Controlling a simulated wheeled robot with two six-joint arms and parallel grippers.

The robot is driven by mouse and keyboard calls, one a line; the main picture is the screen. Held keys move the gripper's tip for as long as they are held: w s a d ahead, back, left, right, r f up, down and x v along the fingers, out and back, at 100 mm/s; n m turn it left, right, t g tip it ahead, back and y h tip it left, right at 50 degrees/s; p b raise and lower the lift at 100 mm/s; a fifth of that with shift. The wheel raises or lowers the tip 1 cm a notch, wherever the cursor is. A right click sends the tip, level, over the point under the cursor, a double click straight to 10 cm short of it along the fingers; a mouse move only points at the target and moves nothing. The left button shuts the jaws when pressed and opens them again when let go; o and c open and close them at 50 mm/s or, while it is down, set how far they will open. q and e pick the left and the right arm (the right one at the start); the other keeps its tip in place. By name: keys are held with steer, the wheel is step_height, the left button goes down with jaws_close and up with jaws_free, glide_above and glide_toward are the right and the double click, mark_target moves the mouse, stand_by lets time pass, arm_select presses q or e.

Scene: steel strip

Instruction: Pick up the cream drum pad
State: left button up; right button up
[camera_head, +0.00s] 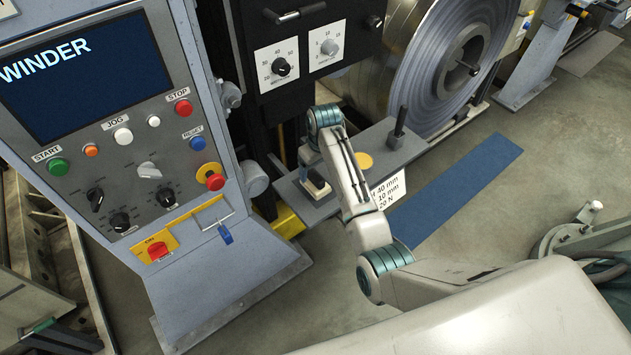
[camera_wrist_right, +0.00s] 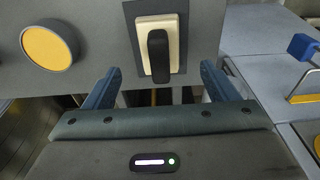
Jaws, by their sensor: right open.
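The cream drum pad (camera_wrist_right: 147,47) is a cream block with a black upright grip, on a dark patch of the grey shelf. It also shows in the head view (camera_head: 318,190), partly covered by my right gripper (camera_head: 311,172). In the right wrist view my right gripper (camera_wrist_right: 160,86) is open, its blue fingers spread left and right of the pad's near end. My left gripper is not in view.
A yellow disc (camera_wrist_right: 47,46) sits on the shelf left of the pad in the wrist view. In the head view, a dark post (camera_head: 399,125) stands on the grey shelf (camera_head: 352,185). The winder control panel (camera_head: 125,130) is left, a steel coil (camera_head: 440,75) behind.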

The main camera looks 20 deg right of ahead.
mark_target(316, 175)
step_height(316, 175, down, 2)
steer(key=shift+w+f, duration=0.15)
steer(key=shift+f, duration=0.1)
steer(key=f+p, duration=0.2)
steer(key=f, duration=0.1)
steer(key=shift+w+a+f, duration=0.15)
steer(key=shift+w+f, duration=0.15)
steer(key=shift+w, duration=0.1)
steer(key=shift+w+f, duration=0.1)
steer(key=shift+f, duration=0.6)
steer(key=shift+c, duration=0.4)
steer(key=c, duration=1)
